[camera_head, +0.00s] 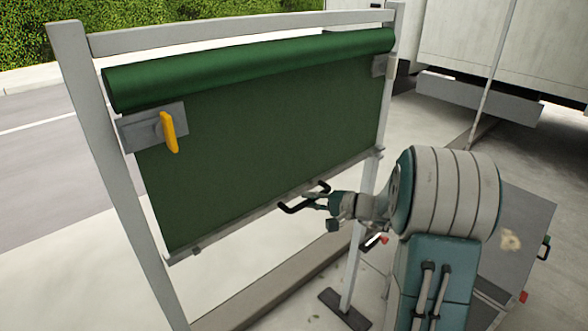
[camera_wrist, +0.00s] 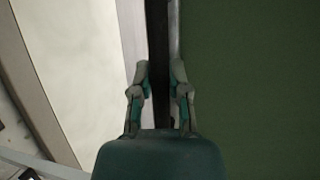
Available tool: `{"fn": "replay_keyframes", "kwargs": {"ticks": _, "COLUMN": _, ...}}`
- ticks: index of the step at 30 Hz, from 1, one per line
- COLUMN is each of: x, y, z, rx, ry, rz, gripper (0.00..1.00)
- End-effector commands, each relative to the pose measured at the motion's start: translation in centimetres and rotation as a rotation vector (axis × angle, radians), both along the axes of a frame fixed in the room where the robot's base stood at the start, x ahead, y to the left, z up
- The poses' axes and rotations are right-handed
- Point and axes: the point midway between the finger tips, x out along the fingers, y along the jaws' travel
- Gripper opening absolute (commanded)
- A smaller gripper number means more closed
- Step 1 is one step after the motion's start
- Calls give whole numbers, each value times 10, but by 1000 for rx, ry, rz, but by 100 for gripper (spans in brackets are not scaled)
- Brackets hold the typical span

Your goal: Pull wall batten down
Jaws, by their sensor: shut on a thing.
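The green sheet (camera_head: 262,130) hangs from a green roll (camera_head: 250,68) on a grey frame. The wall batten (camera_head: 225,228) is the grey bar along the sheet's lower edge, with a black handle (camera_head: 303,198) near its middle. My gripper (camera_head: 318,202) is at this handle. In the wrist view, my gripper (camera_wrist: 160,85) has its two fingers on either side of the dark handle bar (camera_wrist: 158,50), shut on it. The green sheet (camera_wrist: 250,90) fills the right side there. The fingertips' exact contact is partly hidden in the head view.
A yellow lever (camera_head: 169,132) sits on a grey plate at the frame's left post. The frame's right post stands on a dark foot (camera_head: 344,310) beside my arm. A grey box (camera_head: 520,225) is at the right. Pale ground lies below the batten.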

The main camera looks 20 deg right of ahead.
Motion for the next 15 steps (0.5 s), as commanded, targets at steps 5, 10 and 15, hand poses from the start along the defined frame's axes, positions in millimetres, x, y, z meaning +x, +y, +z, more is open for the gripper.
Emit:
{"fn": "replay_keyframes", "kwargs": {"ticks": 5, "x": -1, "y": -5, "z": -69, "rx": 8, "ry": 10, "rz": 4, "gripper": 0}}
{"fn": "replay_keyframes", "kwargs": {"ticks": 10, "x": -1, "y": -5, "z": -127, "rx": 5, "ry": 9, "rz": 3, "gripper": 0}}
{"fn": "replay_keyframes", "kwargs": {"ticks": 15, "x": -1, "y": -5, "z": -182, "rx": 2, "ry": 7, "rz": 1, "gripper": 0}}
